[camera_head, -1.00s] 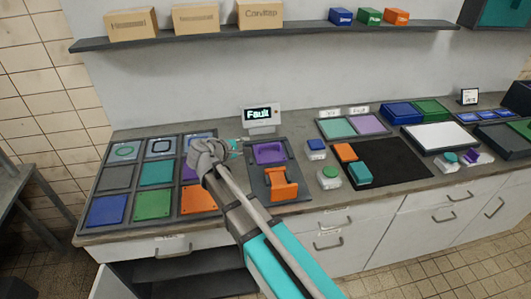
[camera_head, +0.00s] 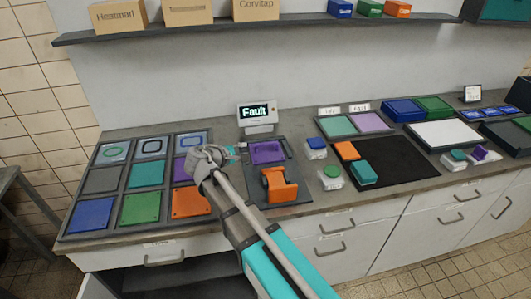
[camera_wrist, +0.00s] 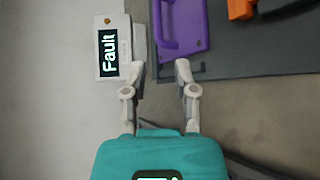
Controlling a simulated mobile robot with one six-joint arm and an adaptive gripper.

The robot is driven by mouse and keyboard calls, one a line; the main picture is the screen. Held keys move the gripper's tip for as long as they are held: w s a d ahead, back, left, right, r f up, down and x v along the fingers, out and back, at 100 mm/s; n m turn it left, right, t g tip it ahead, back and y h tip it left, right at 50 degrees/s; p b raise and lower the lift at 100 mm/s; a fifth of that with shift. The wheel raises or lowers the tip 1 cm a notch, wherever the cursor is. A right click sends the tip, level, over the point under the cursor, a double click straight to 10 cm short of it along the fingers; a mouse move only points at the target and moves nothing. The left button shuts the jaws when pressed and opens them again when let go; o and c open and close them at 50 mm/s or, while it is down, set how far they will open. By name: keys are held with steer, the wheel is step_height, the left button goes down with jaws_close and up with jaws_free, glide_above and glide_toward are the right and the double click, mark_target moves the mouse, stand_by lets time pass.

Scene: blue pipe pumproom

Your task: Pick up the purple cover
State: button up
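The purple cover (camera_head: 267,153), a flat piece with a raised handle, lies on the back part of a dark tray (camera_head: 291,197). It shows at the top of the wrist view (camera_wrist: 187,24), cut off by the frame edge. My gripper (camera_head: 238,153) is just left of it in the head view. In the wrist view my gripper (camera_wrist: 160,68) has its two fingers spread, with nothing between them. The fingertips are near the cover's edge but not around it. An orange part (camera_head: 279,187) with an arched shape sits on the same tray in front of the cover.
A small display reading "Fault" (camera_head: 257,114) stands behind the tray, close to my gripper in the wrist view (camera_wrist: 108,53). A grid of coloured tiles (camera_head: 139,207) is left. Small blue- and green-topped blocks and a black mat (camera_head: 395,165) are right.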

mark_target(264, 145)
steer(key=b+x, duration=0.3)
steer(key=x, duration=0.4)
steer(key=shift+w+f, duration=0.15)
steer(key=shift+w+d+f, duration=0.1)
steer(key=shift+w+d, duration=0.25)
steer(key=shift+w, duration=0.05)
steer(key=shift+b+x, duration=1.1)
steer(key=shift+x, duration=1.55)
steer(key=shift+c, duration=0.2)
jaws_close()
